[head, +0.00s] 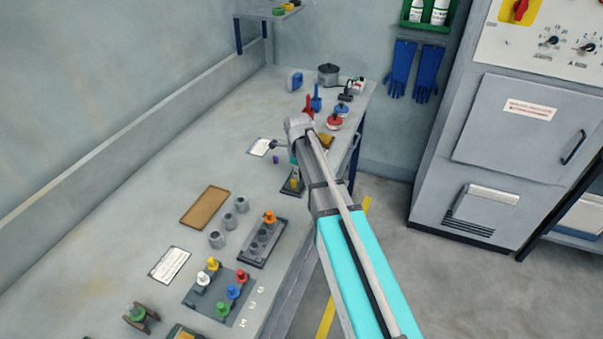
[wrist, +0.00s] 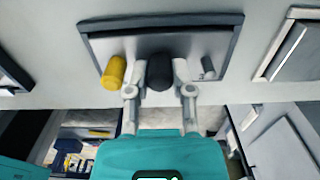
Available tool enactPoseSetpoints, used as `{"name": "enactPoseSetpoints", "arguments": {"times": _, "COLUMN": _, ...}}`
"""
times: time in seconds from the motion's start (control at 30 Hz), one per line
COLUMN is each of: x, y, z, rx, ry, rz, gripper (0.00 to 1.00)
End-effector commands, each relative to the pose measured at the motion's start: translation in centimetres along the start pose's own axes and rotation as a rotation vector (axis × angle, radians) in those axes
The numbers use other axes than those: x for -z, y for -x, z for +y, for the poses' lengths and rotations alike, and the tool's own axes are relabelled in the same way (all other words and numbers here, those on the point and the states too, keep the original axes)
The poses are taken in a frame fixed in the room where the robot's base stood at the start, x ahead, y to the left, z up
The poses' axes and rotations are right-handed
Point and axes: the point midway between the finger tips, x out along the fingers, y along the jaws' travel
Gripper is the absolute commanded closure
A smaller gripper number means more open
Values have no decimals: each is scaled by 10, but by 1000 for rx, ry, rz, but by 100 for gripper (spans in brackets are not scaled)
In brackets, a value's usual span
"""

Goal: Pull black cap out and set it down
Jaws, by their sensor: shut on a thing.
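In the wrist view the black cap (wrist: 160,70) is between the two fingertips of my gripper (wrist: 161,78). The gripper is shut on it. The cap is over a grey rack (wrist: 160,20) with a dark rim; I cannot tell whether it is still seated or clear of the rack. A yellow cap (wrist: 114,72) stands to the left on the same rack, and a small bare grey peg (wrist: 208,68) to the right. In the head view my arm hides most of the gripper, and the black cap cannot be made out.
In the head view, a dark rack with an orange cap (head: 269,217), a board with coloured caps (head: 205,299), grey cups (head: 217,239) and a brown tray (head: 205,207) occupy the nearer bench. Red and blue items (head: 335,122) stand farther back. The bench's left side is clear.

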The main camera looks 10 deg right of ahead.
Motion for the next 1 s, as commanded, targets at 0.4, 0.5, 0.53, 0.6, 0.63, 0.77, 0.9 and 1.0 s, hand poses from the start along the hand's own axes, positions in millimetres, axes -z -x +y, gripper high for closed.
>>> {"name": "enactPoseSetpoints", "arguments": {"times": 0.4, "x": 0, "y": 12, "z": 0, "rx": 0, "ry": 0, "rz": 0, "gripper": 100}}
{"name": "enactPoseSetpoints", "arguments": {"times": 0.5, "x": 0, "y": 15, "z": 0, "rx": 0, "ry": 0, "rz": 0, "gripper": 100}}
{"name": "enactPoseSetpoints", "arguments": {"times": 0.53, "x": 0, "y": 16, "z": 0, "rx": 0, "ry": 0, "rz": 0, "gripper": 100}}
{"name": "enactPoseSetpoints", "arguments": {"times": 0.6, "x": 0, "y": 18, "z": 0, "rx": 0, "ry": 0, "rz": 0, "gripper": 100}}
{"name": "enactPoseSetpoints", "arguments": {"times": 0.63, "x": 0, "y": 19, "z": 0, "rx": 0, "ry": 0, "rz": 0, "gripper": 100}}
{"name": "enactPoseSetpoints", "arguments": {"times": 0.77, "x": 0, "y": 23, "z": 0, "rx": 0, "ry": 0, "rz": 0, "gripper": 100}}
{"name": "enactPoseSetpoints", "arguments": {"times": 0.9, "x": 0, "y": 26, "z": 0, "rx": 0, "ry": 0, "rz": 0, "gripper": 100}}
{"name": "enactPoseSetpoints", "arguments": {"times": 1.0, "x": 0, "y": 29, "z": 0, "rx": 0, "ry": 0, "rz": 0, "gripper": 100}}
